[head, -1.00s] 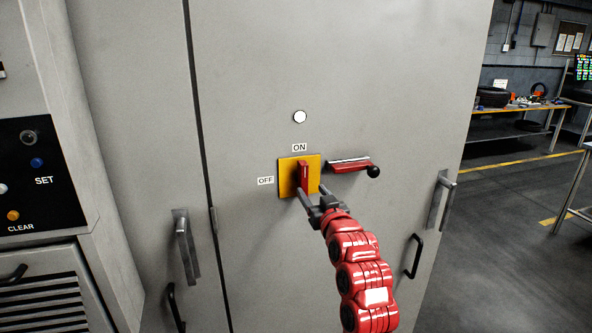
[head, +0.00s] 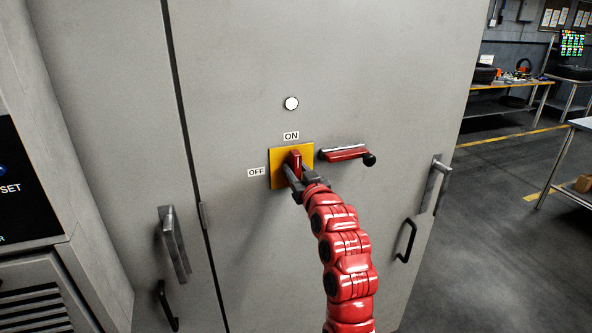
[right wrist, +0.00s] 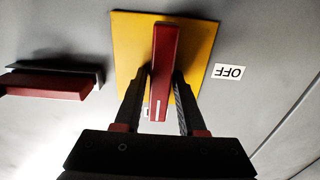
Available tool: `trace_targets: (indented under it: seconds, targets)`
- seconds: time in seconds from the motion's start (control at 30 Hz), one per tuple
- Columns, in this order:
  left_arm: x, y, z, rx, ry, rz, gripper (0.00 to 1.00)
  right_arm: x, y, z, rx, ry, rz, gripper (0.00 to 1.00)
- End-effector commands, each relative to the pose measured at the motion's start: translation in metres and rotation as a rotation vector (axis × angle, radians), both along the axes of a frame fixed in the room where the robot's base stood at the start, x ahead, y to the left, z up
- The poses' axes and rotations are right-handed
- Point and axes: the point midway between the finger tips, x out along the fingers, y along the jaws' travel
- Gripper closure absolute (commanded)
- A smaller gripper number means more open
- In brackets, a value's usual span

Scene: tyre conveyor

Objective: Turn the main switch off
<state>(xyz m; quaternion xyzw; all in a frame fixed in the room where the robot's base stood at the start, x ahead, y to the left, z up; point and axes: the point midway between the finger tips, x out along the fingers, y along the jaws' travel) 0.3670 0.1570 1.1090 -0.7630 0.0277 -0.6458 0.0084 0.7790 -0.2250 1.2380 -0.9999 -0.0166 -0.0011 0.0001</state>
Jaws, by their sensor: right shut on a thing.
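The main switch is a red handle (head: 295,160) on a yellow plate (head: 279,155) on the grey cabinet door. The handle stands upright, in line with the ON label (head: 291,136) above the plate. The OFF label (head: 257,172) is to the plate's left. My right gripper (head: 294,177) is shut on the red handle, partly covering its lower end. In the right wrist view, turned upside down, the handle (right wrist: 164,65) lies between the two fingers (right wrist: 157,105). My left gripper is not in view.
A red lever with a black knob (head: 345,154) sticks out just right of the plate. A white round lamp (head: 291,103) is above. Metal door handles (head: 173,243) (head: 434,186) flank the switch. A control panel stands at far left; workbenches (head: 510,88) are at back right.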

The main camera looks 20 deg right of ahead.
Motion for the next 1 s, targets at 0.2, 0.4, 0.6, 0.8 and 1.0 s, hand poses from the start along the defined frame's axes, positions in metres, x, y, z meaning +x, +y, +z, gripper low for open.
trace_targets:
  seconds: [0.2,0.4,0.6,0.8,1.0]
  targets:
    - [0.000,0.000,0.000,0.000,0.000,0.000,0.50,0.000,0.000,-0.001,0.003,0.003,0.000,1.00]
    - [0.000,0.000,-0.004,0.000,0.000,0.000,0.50,0.000,0.000,-0.002,0.043,0.004,0.000,1.00]
    - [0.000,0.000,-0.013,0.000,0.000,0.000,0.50,0.000,-0.001,-0.004,0.153,0.009,0.000,1.00]
    - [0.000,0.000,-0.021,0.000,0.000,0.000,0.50,0.001,-0.002,-0.003,0.327,0.014,0.002,1.00]
    - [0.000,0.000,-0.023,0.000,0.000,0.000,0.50,0.001,-0.003,-0.003,0.519,0.021,0.002,1.00]
